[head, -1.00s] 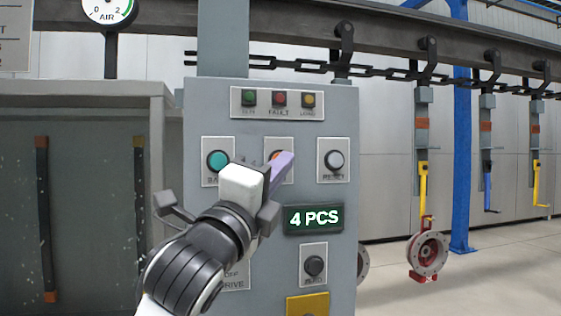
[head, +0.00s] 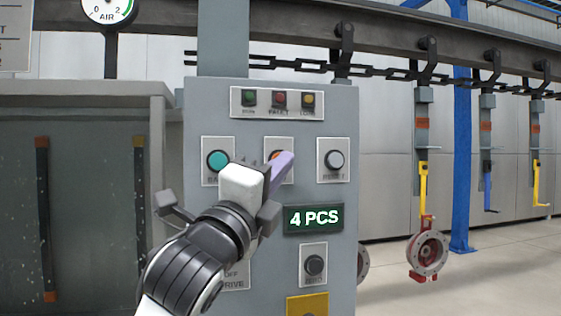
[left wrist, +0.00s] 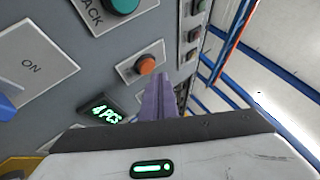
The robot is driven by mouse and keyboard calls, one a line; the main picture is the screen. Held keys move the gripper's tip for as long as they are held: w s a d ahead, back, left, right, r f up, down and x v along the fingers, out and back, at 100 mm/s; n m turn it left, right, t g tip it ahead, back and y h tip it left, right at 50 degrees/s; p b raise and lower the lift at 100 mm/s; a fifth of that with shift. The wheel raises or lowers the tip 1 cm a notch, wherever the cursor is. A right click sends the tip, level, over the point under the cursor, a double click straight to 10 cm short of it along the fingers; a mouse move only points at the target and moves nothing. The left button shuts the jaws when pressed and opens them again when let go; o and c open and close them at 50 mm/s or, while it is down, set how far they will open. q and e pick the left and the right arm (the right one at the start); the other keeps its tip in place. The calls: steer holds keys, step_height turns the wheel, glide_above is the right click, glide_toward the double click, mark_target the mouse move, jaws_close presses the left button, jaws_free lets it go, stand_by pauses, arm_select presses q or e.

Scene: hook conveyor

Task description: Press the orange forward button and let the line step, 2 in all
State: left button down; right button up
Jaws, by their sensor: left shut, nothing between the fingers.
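The grey control panel (head: 340,120) stands in the middle of the head view. The orange forward button (head: 273,155) is mostly hidden there behind my left gripper (head: 283,165). In the left wrist view the orange button (left wrist: 145,65) shows whole, and the purple fingers (left wrist: 160,98) are beside it, pointing towards the panel. My left gripper is shut and empty; I cannot tell whether its tips touch the panel. The green-lit display (head: 314,218) reads "4 PCS". My right gripper is not in view.
A teal button (head: 217,160) is left of the orange one and a white reset button (head: 334,160) right of it. A dark knob (head: 314,265) is below the display. A chain line with hooks (head: 422,190) runs right; a red-and-grey round part (head: 428,252) hangs there.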

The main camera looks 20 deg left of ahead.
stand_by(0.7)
arm_select(q)
steer(key=shift+w+a+p, duration=0.3)
steer(key=shift+w, duration=0.05)
